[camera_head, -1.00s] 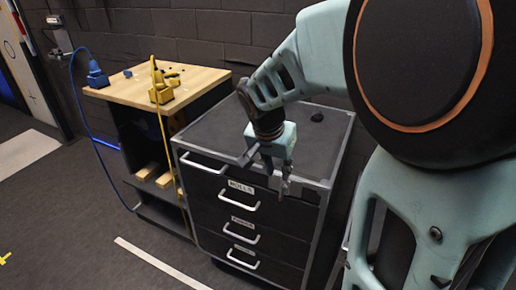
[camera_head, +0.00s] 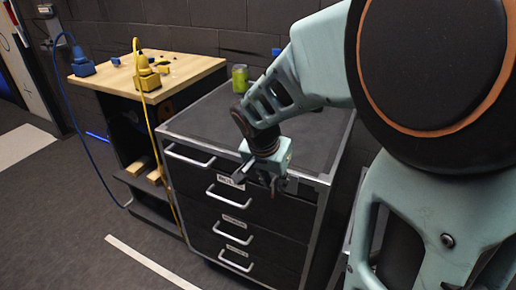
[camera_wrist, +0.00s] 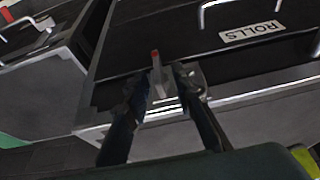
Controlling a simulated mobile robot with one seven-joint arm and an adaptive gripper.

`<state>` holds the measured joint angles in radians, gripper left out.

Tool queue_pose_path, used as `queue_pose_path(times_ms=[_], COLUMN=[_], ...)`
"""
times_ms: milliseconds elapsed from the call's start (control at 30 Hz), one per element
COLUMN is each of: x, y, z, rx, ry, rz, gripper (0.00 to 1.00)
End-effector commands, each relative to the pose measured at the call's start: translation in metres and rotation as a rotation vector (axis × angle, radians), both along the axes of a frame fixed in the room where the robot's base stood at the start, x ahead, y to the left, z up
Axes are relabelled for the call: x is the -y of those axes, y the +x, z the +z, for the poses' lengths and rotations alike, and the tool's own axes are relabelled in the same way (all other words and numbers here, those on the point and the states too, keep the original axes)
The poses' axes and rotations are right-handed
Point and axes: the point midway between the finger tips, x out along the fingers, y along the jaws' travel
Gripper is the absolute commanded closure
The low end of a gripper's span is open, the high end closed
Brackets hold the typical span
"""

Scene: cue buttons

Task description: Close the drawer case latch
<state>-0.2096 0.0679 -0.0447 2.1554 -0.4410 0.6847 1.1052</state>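The drawer case (camera_head: 290,226) is a dark cabinet with a grey metal frame and several drawers with pale bar handles. Its latch (camera_wrist: 157,68) shows in the wrist view as a small metal lever with a red tip, by a metal plate at the case's top front edge, near the ROLLS label (camera_wrist: 251,33). My gripper (camera_wrist: 160,80) is open, with one dark finger on each side of the lever. I cannot tell whether either finger touches it. In the head view my gripper (camera_head: 276,186) is at the front top edge, and the latch is not clearly visible there.
A green can (camera_head: 240,78) stands on the case top behind my arm. A wooden-topped bench (camera_head: 188,66) at left carries a yellow device (camera_head: 148,78) and a blue one (camera_head: 82,66) with cables hanging down. Floor in front is clear.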

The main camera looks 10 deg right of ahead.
Motion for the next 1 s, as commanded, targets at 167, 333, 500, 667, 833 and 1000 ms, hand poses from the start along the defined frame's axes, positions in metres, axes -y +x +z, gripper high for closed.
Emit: queue_pose_path(times_ms=[167,333,500,667,833,1000], x=[-0.001,-0.001,-0.0009,-0.0009,-0.0011,-0.0026], y=[-0.001,-0.001,-0.0009,-0.0008,-0.0006,0.0004], z=[-0.0039,-0.0035,-0.0035,-0.0034,-0.0035,-0.0036], rx=[0.0,0.0,0.0,0.0,-0.003,-0.024], ry=[0.0,0.0,0.0,0.0,-0.004,-0.035], rz=[0.0,0.0,0.0,0.0,0.0,0.003], gripper=[0.77,0.77,0.9,1.0,1.0,1.0])
